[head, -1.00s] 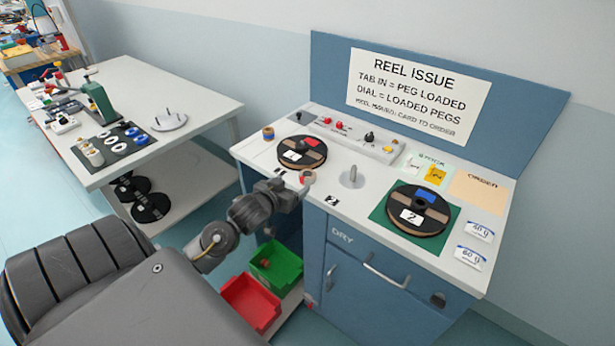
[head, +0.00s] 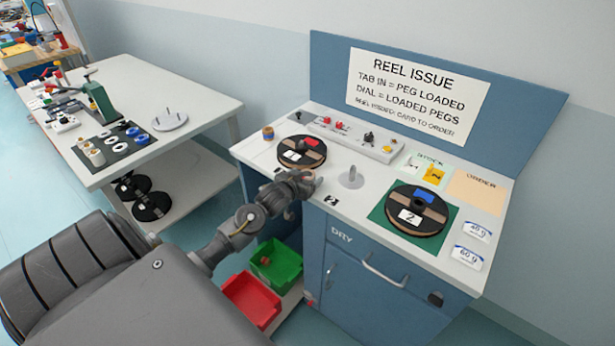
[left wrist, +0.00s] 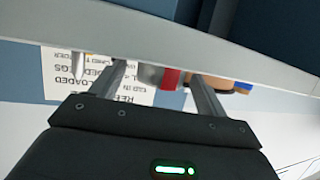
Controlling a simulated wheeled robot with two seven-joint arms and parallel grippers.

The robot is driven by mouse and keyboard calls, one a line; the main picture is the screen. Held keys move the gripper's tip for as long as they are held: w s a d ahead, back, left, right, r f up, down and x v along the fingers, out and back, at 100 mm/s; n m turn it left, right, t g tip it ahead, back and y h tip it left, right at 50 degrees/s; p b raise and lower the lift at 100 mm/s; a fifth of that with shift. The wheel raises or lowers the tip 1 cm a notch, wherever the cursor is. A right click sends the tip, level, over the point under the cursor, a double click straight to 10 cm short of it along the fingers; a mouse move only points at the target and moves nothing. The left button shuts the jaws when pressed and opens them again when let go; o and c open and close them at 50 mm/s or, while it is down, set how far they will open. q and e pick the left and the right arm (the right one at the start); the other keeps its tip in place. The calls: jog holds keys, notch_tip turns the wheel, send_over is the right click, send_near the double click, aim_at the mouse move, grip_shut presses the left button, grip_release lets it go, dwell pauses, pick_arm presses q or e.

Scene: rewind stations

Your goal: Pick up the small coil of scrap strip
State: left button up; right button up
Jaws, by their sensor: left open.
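My left gripper (head: 307,183) is at the front edge of the blue station's counter, just in front of the left reel. In the left wrist view the open fingers (left wrist: 157,72) point past the counter edge. A small red piece (left wrist: 171,78) beside a grey rounded form shows between them, apparently not gripped; I cannot tell whether it is the scrap coil. In the head view my gripper hides the spot where a small tan-red round thing lay. A brownish small piece (head: 265,261) lies in the green bin.
The counter (head: 375,178) holds the left reel (head: 302,152), a bare peg (head: 351,178) and reel 2 (head: 417,212) on a green mat. A white table (head: 205,98) is at left.

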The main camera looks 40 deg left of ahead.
aim_at(305, 177)
pick_arm(q)
jog(key=c, duration=1.1)
jog(key=shift+r, duration=0.15)
jog(key=shift+r, duration=0.2)
notch_tip(305, 177, up, 2)
jog(key=shift+r+b, duration=0.25)
jog(key=shift+b, duration=0.2)
jog(key=s+d+r, duration=0.1)
jog(key=s+r, duration=0.2)
jog(key=s, duration=0.1)
jog(key=s+d+r, duration=0.2)
jog(key=s+r, duration=0.1)
jog(key=s, duration=0.1)
jog(key=s+d+r, duration=0.2)
jog(key=s+r, duration=0.2)
jog(key=s, duration=0.1)
jog(key=shift+d+p, duration=0.15)
jog(key=shift+p, duration=0.2)
